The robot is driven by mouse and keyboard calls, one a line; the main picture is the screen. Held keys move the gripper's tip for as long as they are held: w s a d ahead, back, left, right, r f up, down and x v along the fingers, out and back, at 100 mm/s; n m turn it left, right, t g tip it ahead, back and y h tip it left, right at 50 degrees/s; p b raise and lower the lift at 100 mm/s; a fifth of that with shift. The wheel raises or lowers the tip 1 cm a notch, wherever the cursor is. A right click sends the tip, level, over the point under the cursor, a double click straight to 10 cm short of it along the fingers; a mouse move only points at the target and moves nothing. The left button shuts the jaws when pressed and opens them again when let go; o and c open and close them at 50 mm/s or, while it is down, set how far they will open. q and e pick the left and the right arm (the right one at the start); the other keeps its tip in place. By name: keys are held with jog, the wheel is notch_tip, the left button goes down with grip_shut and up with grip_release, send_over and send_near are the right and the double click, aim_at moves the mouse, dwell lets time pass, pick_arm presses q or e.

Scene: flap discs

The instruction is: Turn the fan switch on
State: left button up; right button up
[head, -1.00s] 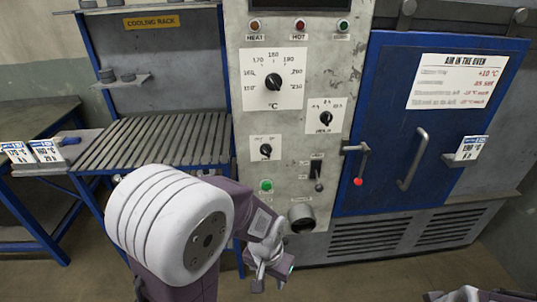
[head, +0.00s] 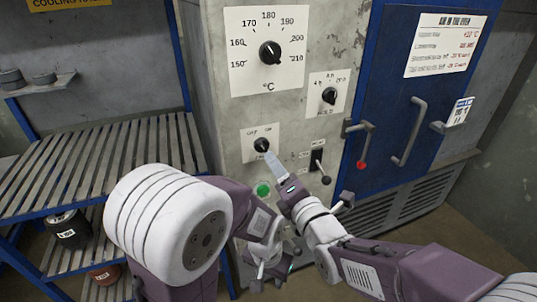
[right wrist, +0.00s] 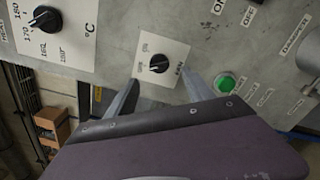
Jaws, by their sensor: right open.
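The fan switch (head: 261,145) looks to be the small black knob on a white plate low on the grey oven panel. Its lettering is small, and its end marks seem to read off and on. It also shows in the right wrist view (right wrist: 159,63). My right gripper (head: 270,163) is at this knob. In the right wrist view its open fingers (right wrist: 160,92) stand apart, one to each side below the knob, with nothing between them. I cannot tell whether they touch it. My left gripper (head: 268,270) hangs low before the panel, its jaws unclear.
A temperature dial (head: 270,52) and a timer knob (head: 329,95) sit above. A black lever switch (head: 318,166) and a green button (head: 263,190) are close by. The blue oven door (head: 397,120) is to the right, a slatted rack (head: 100,160) to the left.

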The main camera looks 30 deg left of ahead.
aim_at(265, 150)
jog(key=p+x, duration=0.1)
jog(key=x, duration=0.6)
jog(key=shift+w+a, duration=0.1)
jog(key=shift+a, duration=0.05)
jog(key=shift+w+a, duration=0.1)
jog(key=shift+a, duration=0.2)
jog(key=shift+d, duration=0.1)
grip_shut()
jog(key=shift+f+m+b, duration=0.1)
jog(key=shift+m+b, duration=1.15)
jog(key=shift+m, duration=0.35)
jog(key=m+b, duration=0.1)
jog(key=m, duration=0.1)
jog(key=shift+m+b, duration=0.3)
jog(key=shift+m, duration=0.1)
jog(key=m+b, duration=0.1)
jog(key=m, duration=0.3)
jog(key=shift+b, duration=0.4)
jog(key=shift+m+b, duration=0.35)
jog(key=shift+m, duration=0.55)
